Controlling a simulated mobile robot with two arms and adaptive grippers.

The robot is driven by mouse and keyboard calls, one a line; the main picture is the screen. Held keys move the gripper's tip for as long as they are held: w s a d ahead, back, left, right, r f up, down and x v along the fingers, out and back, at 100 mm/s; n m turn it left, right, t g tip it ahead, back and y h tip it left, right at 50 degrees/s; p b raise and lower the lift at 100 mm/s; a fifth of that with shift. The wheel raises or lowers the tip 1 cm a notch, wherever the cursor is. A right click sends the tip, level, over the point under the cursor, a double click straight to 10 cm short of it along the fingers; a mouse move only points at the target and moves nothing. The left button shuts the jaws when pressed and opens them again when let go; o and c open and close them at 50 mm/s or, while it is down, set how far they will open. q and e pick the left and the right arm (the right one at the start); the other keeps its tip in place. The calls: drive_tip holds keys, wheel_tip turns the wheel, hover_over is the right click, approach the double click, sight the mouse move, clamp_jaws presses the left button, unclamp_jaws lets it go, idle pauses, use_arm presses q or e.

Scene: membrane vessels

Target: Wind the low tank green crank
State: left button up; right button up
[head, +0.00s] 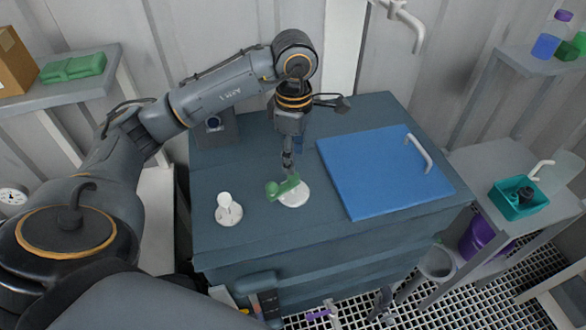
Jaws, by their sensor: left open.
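The green crank (285,187) sits on a white round base on top of the dark blue-grey tank (250,245). Its rounded end points to the left. My left gripper (288,168) reaches down from above, with its fingers just over the crank's upper right part. It is open, seen edge-on, and I cannot tell whether it touches the crank. My right gripper is not in view.
A white fitting (228,209) stands on the tank top left of the crank. A blue lid (383,171) with a white handle covers the right part. A teal bin (518,200) is on the right-hand bench. A white pipe (408,22) hangs above.

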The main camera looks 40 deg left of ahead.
sight(283, 184)
use_arm(q)
wheel_tip(283, 184, down, 6)
drive_tip(key=shift+p, duration=0.65)
drive_tip(key=shift+c, duration=0.4)
clamp_jaws()
